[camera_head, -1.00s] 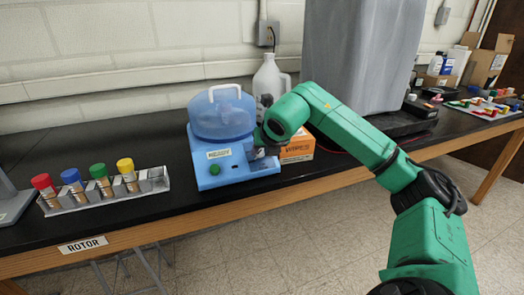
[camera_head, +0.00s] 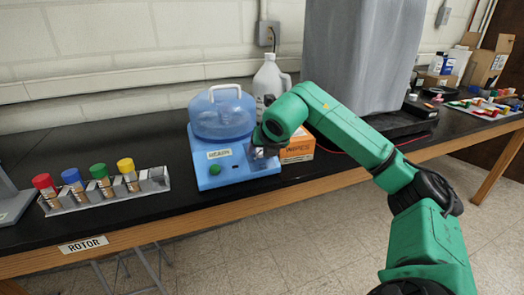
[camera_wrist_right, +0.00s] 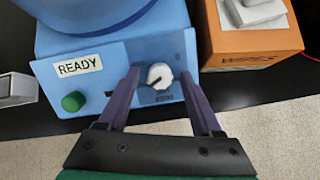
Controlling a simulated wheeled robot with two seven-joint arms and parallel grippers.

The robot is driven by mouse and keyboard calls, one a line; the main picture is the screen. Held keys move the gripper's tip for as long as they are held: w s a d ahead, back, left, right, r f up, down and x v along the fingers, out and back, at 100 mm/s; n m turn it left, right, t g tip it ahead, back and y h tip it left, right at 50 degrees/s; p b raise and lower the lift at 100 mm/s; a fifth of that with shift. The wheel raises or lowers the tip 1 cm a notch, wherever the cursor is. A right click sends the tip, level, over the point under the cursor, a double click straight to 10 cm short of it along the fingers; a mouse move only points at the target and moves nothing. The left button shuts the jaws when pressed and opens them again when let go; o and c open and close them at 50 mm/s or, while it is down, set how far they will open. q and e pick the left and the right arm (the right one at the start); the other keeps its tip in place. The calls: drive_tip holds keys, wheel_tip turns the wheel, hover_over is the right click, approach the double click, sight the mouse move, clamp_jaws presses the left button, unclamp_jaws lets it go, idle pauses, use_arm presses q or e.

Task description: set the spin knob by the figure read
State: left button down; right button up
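The blue machine (camera_head: 212,172) stands on the black bench with a clear blue domed lid (camera_head: 222,118) and a white handle. Its front carries a READY plate (camera_wrist_right: 80,66), a green button (camera_wrist_right: 73,101) and a white round knob (camera_wrist_right: 159,76). My right gripper (camera_wrist_right: 161,74) is open, with one finger on each side of the knob and gaps showing. My left gripper is not in view.
An orange wipes box (camera_head: 298,148) stands close right of the machine, with a white jug (camera_head: 270,76) behind. A rack (camera_head: 104,195) with several coloured-cap tubes is at left. A ROTOR label (camera_head: 83,244) is on the bench edge.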

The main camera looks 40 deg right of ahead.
drive_tip(key=v, duration=1.4)
drive_tip(key=shift+s+a+r+p, duration=0.15)
drive_tip(key=shift+r+p, duration=0.05)
drive_tip(key=shift+p, duration=0.2)
